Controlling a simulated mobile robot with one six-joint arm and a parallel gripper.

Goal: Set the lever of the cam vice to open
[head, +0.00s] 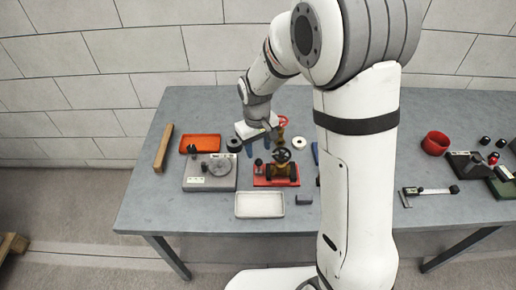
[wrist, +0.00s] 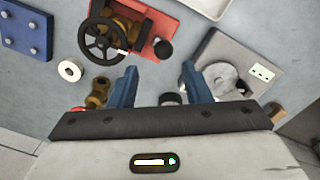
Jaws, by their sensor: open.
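No part is clearly recognisable as the cam vice. A dark fixture (head: 466,164) with a red ball knob (head: 493,158) at the table's right may be it, but its lever position is too small to tell. It does not show in the wrist view. My gripper (head: 259,146) is far to its left, above the back of the table behind the red-based valve unit. In the wrist view my gripper (wrist: 160,75) has its blue fingers spread wide, with nothing held between them.
The red-based valve unit (head: 277,176) has a black handwheel. A grey plate with a disc (head: 215,185), an orange tray (head: 200,143) and a white tray (head: 259,205) lie left. A red bowl (head: 435,142) and caliper (head: 428,190) lie right. My arm hides the table's middle.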

